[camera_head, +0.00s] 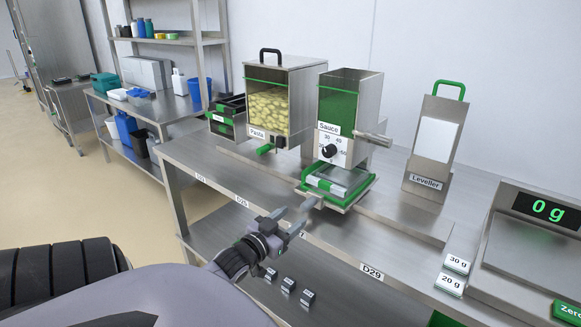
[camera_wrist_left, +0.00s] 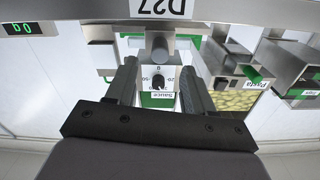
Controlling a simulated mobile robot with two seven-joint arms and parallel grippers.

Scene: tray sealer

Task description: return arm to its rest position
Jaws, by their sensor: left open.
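My left gripper (camera_head: 295,221) reaches in from the lower left of the head view, in front of the steel table's front edge. Its jaws are apart with nothing between them. In the left wrist view the two fingers (camera_wrist_left: 158,84) stand apart, with the sauce dispenser (camera_wrist_left: 157,75) seen beyond the gap. In the head view the sauce dispenser (camera_head: 343,112) stands behind the gripper, with a green-rimmed tray (camera_head: 338,183) under it. The gripper appears apart from both. My right gripper is not in view.
The pasta dispenser (camera_head: 279,98) and the leveller (camera_head: 433,142) flank the sauce dispenser. A scale (camera_head: 530,245) reading 0 g stands at the right, with 30 g (camera_head: 456,264) and 20 g (camera_head: 449,283) blocks beside it. Several small dark blocks (camera_head: 289,285) sit on the lower shelf. Open floor lies left.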

